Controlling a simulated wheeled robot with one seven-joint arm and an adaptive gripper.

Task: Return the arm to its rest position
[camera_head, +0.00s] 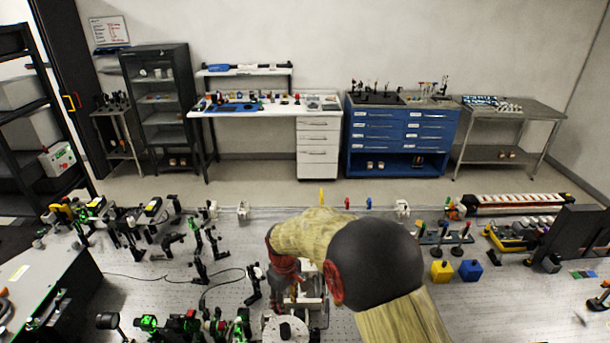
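My arm reaches forward from the bottom of the head view over the middle of the optical bench (360,325). Its pale yellow links and large black joint cover part of the bench. The arm bends down at its far end, where a dark red part shows. My gripper (290,284) is around there, low over the bench and close to a metal mount (285,328). Its fingers are mostly hidden and too small to make out. I cannot tell whether it is open, or whether it touches or holds anything.
Optical posts (198,270) and green-lit mounts (180,325) crowd the bench's left. A yellow cube (441,270) and a blue cube (470,270) sit to the right, near a dark panel (575,235). A blue drawer cabinet (398,135) and a white desk (255,110) stand behind, beyond clear floor.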

